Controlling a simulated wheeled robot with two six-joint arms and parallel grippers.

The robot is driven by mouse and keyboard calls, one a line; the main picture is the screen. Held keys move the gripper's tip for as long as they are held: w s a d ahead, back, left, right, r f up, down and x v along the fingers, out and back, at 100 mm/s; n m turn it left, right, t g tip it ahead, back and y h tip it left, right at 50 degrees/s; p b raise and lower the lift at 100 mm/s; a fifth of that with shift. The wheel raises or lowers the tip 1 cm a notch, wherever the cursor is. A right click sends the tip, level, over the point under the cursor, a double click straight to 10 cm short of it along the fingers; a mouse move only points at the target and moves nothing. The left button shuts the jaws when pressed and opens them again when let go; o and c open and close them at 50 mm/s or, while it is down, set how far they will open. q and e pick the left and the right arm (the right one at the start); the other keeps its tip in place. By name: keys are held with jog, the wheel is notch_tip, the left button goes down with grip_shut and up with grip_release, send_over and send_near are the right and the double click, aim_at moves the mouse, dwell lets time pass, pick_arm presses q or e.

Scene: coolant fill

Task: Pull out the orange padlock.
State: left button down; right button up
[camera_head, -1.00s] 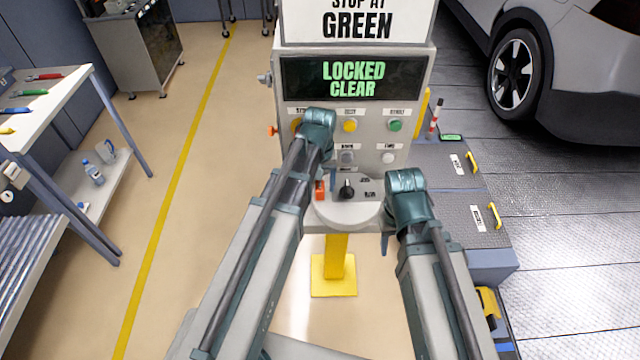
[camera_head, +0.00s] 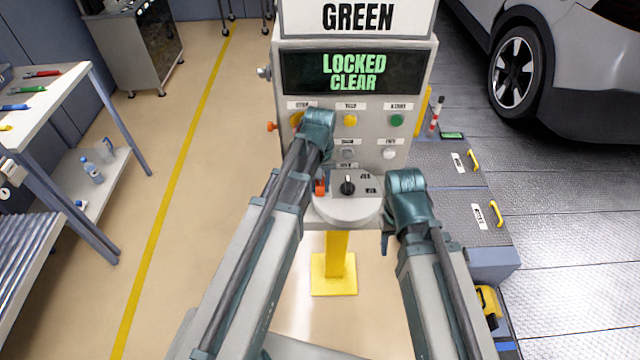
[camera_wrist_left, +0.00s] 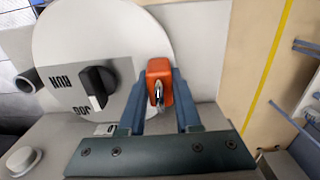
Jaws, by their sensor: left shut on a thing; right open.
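The orange padlock (camera_wrist_left: 160,80) is between the two blue fingers of my left gripper (camera_wrist_left: 159,92) in the left wrist view, and the fingers are shut on it. A metal shackle shows at its middle. In the head view the padlock (camera_head: 321,188) is a small orange patch at the left of the round plate, partly hidden by my left arm. It is at the plate's edge, beside the black selector knob (camera_head: 348,184). Whether its shackle still passes through the plate cannot be told. My right gripper (camera_head: 385,243) is open, right of the plate; its fingers are barely visible.
The grey control panel (camera_head: 300,168) carries several buttons and a display (camera_head: 353,73) reading "LOCKED CLEAR". A yellow post (camera_head: 336,255) stands under it. A workbench (camera_head: 62,85) is at the left, a car (camera_head: 590,90) at the right. The floor between bench and panel is clear.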

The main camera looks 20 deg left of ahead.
pick_arm(q)
jog(key=c, duration=1.3)
grip_release()
grip_shut()
jog(key=shift+r+p, duration=0.35)
jog(key=shift+p, duration=0.05)
jog(key=shift+r+p, duration=2.65)
jog(key=shift+r, duration=0.05)
